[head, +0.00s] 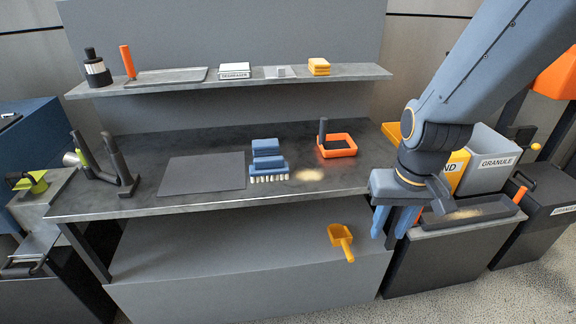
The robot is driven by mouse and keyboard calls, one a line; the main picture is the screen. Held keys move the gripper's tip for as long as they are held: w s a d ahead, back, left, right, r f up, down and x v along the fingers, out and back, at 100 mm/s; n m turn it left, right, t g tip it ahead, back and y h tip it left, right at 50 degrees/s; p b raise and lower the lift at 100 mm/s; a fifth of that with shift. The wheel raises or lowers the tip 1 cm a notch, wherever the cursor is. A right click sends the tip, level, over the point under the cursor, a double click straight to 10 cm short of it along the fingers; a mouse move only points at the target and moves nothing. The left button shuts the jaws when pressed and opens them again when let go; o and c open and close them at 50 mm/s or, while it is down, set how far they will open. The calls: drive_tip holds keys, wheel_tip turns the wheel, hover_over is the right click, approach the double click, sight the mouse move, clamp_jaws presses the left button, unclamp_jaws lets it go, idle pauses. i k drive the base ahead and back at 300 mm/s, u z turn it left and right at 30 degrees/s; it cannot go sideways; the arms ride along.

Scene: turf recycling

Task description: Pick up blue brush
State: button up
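The blue brush (267,165) lies on the grey workbench (330,183), near the middle, with its pale bristles toward the bench's front edge. A blue block-like grip stands up at its back. My gripper (392,226) hangs at the bench's right end, to the right of the brush and well apart from it. Its two blue fingers point down with a gap between them. Nothing shows between the fingers.
A dark flat mat (203,174) lies left of the brush. A shelf (345,72) with several items runs above the bench.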

sight(275, 168)
drive_tip(key=i, duration=0.85)
drive_tip(key=z, duration=0.25)
